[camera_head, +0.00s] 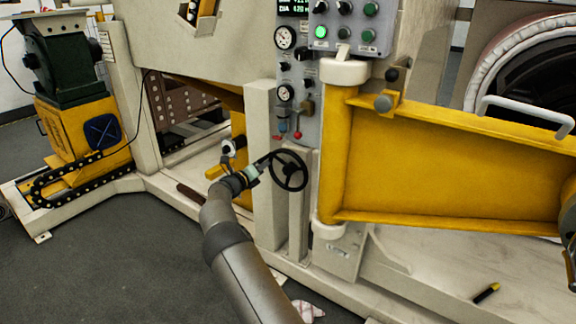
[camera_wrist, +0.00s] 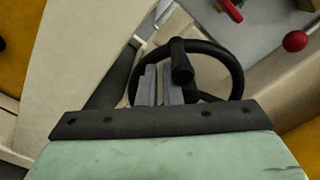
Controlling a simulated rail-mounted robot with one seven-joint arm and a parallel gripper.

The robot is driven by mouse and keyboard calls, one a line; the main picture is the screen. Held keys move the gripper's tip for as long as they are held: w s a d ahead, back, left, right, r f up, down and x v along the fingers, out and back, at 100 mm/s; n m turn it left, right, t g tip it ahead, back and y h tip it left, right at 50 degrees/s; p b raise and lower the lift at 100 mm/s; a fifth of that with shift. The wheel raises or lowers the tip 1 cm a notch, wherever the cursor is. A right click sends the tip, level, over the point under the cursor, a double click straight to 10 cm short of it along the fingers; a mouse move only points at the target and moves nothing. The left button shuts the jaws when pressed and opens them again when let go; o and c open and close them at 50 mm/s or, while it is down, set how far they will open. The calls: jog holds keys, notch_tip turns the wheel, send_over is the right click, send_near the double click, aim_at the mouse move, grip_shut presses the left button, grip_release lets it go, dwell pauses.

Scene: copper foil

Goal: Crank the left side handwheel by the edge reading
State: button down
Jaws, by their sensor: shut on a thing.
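The black handwheel (camera_head: 289,171) is mounted on the side of the cream machine, below the gauge panel. In the wrist view the dark wheel rim (camera_wrist: 238,72) arcs behind my fingers, and its black crank handle (camera_wrist: 181,62) points toward the camera. My gripper (camera_head: 268,163) reaches the wheel's left side. In the wrist view my gripper (camera_wrist: 163,84) has its grey fingers closed at the handle, which hides part of them. The display (camera_head: 293,7) shows green digits at the top edge of the head view; it is cut off and too small to read surely.
A red-ball lever (camera_wrist: 295,41) and a red handle (camera_wrist: 232,10) are close to the wheel. The yellow swing arm (camera_head: 450,160) stands to its right, with the button panel (camera_head: 343,25) above. Two round gauges (camera_head: 285,37) are over the wheel. Grey floor (camera_head: 110,260) is open at lower left.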

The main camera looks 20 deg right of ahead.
aim_at(263, 159)
jog(key=shift+t, duration=0.3)
jog(key=r, duration=0.1)
jog(key=r+p, duration=0.1)
jog(key=r, duration=0.1)
jog(key=r+p, duration=0.1)
jog(key=r, duration=0.1)
jog(key=shift+s, duration=0.3)
jog(key=s+d+f, duration=0.4)
jog(key=s+d, duration=0.4)
jog(key=s, duration=0.4)
jog(key=shift+d, duration=0.15)
